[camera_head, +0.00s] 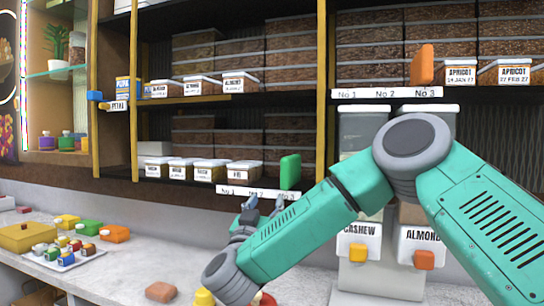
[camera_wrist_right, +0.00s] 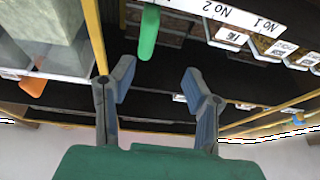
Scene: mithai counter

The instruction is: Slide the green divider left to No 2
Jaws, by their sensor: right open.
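The green divider (camera_head: 290,172) stands upright on the lower shelf, at the right end of the white label strip (camera_head: 232,190) that reads No 1, No 2. The No 3 end is hidden or too small to read. In the right wrist view the picture is upside down, and the green divider (camera_wrist_right: 148,32) hangs beyond the fingertips beside the No 2 mark. My right gripper (camera_head: 265,205) is open and empty, just below the strip, apart from the divider. Its two fingers also show spread in the wrist view (camera_wrist_right: 158,85). My left gripper is out of view.
Sweet boxes (camera_head: 210,170) line the lower shelf left of the divider. An orange divider (camera_head: 421,66) stands on the upper shelf at No 3. Dispensers (camera_head: 358,240) stand at the right, partly behind my arm. The counter (camera_head: 120,270) below holds several small items.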

